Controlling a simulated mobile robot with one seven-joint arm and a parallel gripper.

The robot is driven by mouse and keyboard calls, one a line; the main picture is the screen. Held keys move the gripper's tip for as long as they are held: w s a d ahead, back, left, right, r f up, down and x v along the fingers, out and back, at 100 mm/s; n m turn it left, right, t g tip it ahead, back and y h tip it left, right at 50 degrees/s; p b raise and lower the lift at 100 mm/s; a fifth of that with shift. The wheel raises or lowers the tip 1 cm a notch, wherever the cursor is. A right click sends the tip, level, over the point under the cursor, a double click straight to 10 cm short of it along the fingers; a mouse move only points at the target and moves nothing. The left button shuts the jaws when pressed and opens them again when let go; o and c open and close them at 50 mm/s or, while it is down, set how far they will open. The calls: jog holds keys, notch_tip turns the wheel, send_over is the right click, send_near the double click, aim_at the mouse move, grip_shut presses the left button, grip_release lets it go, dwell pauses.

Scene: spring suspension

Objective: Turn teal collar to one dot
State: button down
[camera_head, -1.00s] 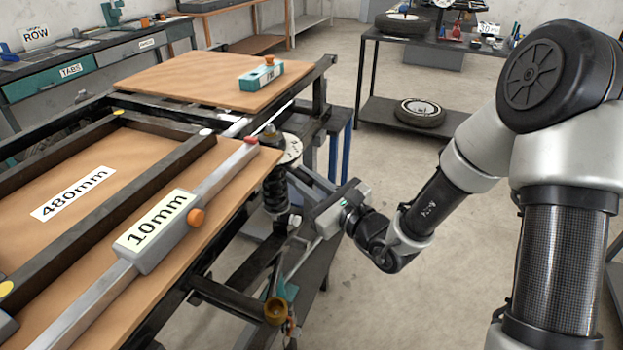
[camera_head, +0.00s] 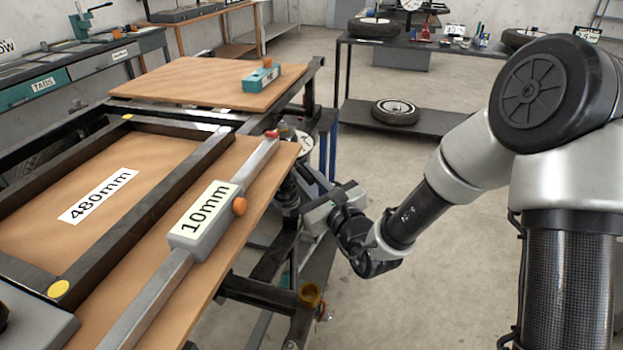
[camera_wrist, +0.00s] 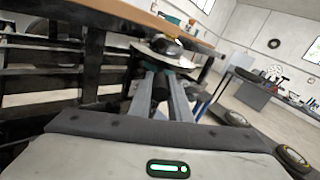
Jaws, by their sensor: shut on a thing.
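The teal collar (camera_wrist: 182,64) shows as a small teal strip under a pale round plate (camera_wrist: 162,53) in the wrist view. My gripper (camera_wrist: 166,78) is shut on it, with one finger on each side of a dark, upright, round body below the plate. In the head view my gripper (camera_head: 300,195) reaches in from the right to the strut beside the board's edge. The collar is hidden there behind the gripper and board. I cannot make out any dots on the collar.
A board (camera_head: 260,165) with a 10mm gauge (camera_head: 205,222) lies left of the gripper. Dark frame bars run below it, with a brass-coloured cup (camera_head: 310,294). A shelf (camera_head: 425,127) with a tyre stands behind. The floor to the right is clear.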

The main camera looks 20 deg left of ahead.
jog(key=shift+s, duration=0.1)
dwell(0.5)
jog(key=c, duration=1.6)
grip_release()
jog(key=shift+c, duration=0.2)
jog(key=p+v, duration=1.3)
jog(key=v, duration=0.4)
jog(key=shift+s+p, duration=0.3)
jog(key=shift+p, duration=0.05)
jog(key=shift+a+r, duration=0.1)
jog(key=shift+r, duration=0.1)
